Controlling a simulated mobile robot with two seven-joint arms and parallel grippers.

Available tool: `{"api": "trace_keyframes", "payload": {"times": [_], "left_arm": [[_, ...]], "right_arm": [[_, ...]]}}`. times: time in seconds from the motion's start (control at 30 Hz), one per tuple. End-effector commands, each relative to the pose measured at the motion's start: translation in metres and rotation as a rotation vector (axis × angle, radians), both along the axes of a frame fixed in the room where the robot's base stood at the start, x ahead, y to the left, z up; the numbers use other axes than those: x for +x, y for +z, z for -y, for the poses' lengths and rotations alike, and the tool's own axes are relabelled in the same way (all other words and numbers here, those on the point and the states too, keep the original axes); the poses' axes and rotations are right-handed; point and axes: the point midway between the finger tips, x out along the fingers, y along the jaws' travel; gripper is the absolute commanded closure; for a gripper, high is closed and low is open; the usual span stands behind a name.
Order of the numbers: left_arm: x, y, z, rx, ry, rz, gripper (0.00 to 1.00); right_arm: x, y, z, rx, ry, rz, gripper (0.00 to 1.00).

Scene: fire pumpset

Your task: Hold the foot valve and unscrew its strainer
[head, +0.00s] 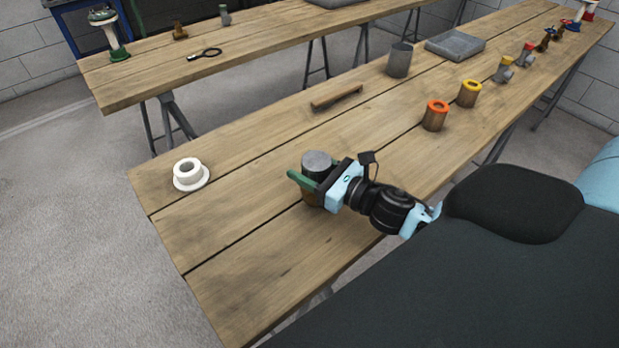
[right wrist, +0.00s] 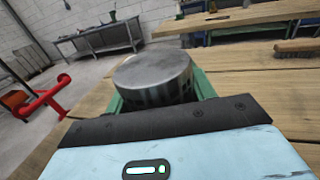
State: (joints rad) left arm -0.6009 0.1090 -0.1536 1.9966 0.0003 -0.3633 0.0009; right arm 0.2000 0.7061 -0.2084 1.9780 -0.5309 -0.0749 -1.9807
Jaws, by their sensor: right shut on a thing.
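The foot valve stands upright near the front edge of the near bench, with a brownish body (head: 312,196) below and a grey, round-topped strainer (head: 317,161) above. My right gripper (head: 311,180) is shut around it from the right, its green fingers on either side. In the right wrist view the strainer (right wrist: 153,75) shows as a metal cap with dark slots low on its side, between the green fingers. The exact contact line is hidden by the fingers. My left gripper is in neither view.
On the near bench (head: 235,235) are a white flanged ring (head: 190,176), a wooden brush (head: 337,97), a grey cup (head: 400,62), an orange-topped cylinder (head: 435,118), a yellow-topped cylinder (head: 468,94) and a grey tray (head: 455,46). The bench's left front is clear.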

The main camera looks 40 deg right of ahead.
Motion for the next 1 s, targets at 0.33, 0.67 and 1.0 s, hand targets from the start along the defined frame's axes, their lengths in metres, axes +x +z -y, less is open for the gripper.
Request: {"api": "trace_keyframes", "payload": {"times": [0.33, 0.67, 1.0], "left_arm": [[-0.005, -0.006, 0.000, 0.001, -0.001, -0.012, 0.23], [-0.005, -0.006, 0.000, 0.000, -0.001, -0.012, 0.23], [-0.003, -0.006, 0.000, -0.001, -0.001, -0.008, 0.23]], "right_arm": [[-0.002, -0.032, -0.002, 0.005, 0.001, 0.000, 1.00], [-0.002, -0.035, -0.001, 0.004, 0.000, 0.000, 1.00], [-0.002, -0.037, -0.001, 0.004, -0.001, -0.005, 0.24]]}}
